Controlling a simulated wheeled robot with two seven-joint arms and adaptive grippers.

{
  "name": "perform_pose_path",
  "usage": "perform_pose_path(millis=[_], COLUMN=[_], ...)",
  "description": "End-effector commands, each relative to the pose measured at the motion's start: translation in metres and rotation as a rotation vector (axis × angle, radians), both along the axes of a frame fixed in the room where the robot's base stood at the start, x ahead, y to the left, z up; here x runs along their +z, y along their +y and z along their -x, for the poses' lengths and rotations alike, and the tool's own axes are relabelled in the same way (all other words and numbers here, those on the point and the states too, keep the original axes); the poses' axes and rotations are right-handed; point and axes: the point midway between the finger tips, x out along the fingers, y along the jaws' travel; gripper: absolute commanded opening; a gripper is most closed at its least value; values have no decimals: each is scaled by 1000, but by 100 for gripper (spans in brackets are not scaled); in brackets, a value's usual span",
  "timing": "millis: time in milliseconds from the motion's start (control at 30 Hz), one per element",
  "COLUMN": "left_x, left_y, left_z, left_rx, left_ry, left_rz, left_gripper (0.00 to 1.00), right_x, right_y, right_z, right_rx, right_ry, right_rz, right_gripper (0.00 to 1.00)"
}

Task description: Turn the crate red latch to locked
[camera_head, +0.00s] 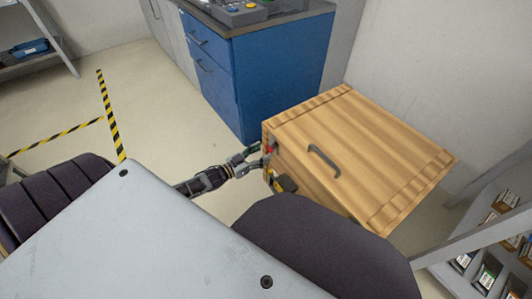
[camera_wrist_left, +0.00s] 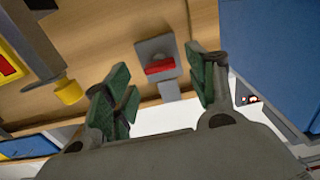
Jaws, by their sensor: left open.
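The wooden crate (camera_head: 375,150) has a dark handle on its lid and stands right of centre in the head view. Its red latch (camera_head: 268,149) is a small piece on the side facing my left arm. In the left wrist view the red latch (camera_wrist_left: 160,66) is a short bar lying across a grey plate (camera_wrist_left: 154,47) on the wood. My left gripper (camera_head: 262,156) is open beside that side of the crate. In the left wrist view its green-padded fingers (camera_wrist_left: 160,75) stand on either side of the latch, with gaps visible. My right gripper is not in view.
A blue drawer cabinet (camera_head: 250,75) stands close behind the crate. A yellow-tipped fitting (camera_wrist_left: 69,92) and a yellow-and-red label (camera_wrist_left: 8,65) are left of the fingers in the wrist view. A shelf with small boxes (camera_head: 488,270) is at lower right.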

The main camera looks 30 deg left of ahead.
Motion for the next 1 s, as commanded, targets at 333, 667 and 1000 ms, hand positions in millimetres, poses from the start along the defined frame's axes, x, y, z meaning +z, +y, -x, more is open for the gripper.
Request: perform_pose_path(millis=[333, 667, 1000], left_x=[-1, 0, 0], left_y=[-10, -12, -11], left_z=[-24, -27, -27], left_rx=[0, 0, 0], left_ry=[0, 0, 1], left_rz=[0, 0, 0], left_gripper=[57, 57, 26], right_x=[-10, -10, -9], right_y=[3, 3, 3], right_z=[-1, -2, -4], right_rx=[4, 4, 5], right_ry=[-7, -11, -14], right_rz=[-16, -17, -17], right_gripper=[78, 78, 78])
